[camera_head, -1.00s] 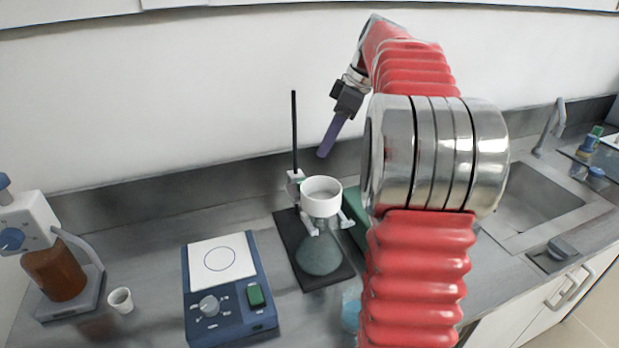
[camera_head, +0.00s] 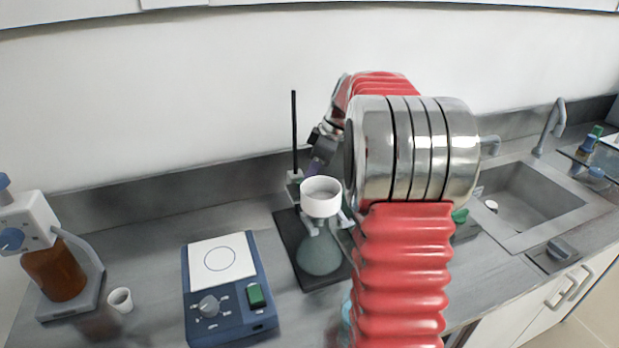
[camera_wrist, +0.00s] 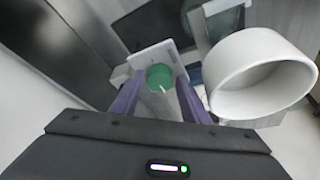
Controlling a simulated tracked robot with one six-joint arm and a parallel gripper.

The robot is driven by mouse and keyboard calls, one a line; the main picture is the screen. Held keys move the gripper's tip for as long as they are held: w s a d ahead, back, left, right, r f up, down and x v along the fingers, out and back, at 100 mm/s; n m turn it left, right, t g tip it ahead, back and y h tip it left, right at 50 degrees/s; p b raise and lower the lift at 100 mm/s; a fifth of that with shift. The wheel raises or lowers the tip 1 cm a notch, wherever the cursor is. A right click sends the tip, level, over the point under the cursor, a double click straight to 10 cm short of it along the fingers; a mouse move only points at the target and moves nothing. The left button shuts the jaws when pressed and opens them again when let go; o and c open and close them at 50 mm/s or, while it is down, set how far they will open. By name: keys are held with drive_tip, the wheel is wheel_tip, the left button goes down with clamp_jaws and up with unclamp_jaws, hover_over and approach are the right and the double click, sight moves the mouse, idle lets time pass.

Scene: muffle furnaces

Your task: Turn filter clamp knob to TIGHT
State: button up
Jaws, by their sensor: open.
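The filter clamp knob (camera_wrist: 160,77) is a round green knob with a white pointer line, on a white plate (camera_wrist: 150,58) in the wrist view. My gripper (camera_wrist: 160,88) is open, with its purple fingers on either side of the knob; I cannot tell whether they touch it. In the head view my gripper (camera_head: 317,166) is low behind the white funnel (camera_head: 320,196), close to the stand's clamp (camera_head: 294,178), and its fingertips are mostly hidden. The TIGHT marking cannot be read.
The funnel's white cup (camera_wrist: 262,75) is close to the right of my fingers. A flask (camera_head: 320,255) stands below it, beside the stand's black rod (camera_head: 294,130). A blue stirrer plate (camera_head: 230,290) is at front left. A sink (camera_head: 530,198) is at right.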

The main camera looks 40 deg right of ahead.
drive_tip(key=shift+f, duration=0.1)
drive_tip(key=shift+c, duration=0.4)
drive_tip(key=c, duration=0.6)
drive_tip(key=shift+d, duration=0.3)
drive_tip(key=shift+c, duration=0.6)
drive_tip(key=shift+a, duration=0.25)
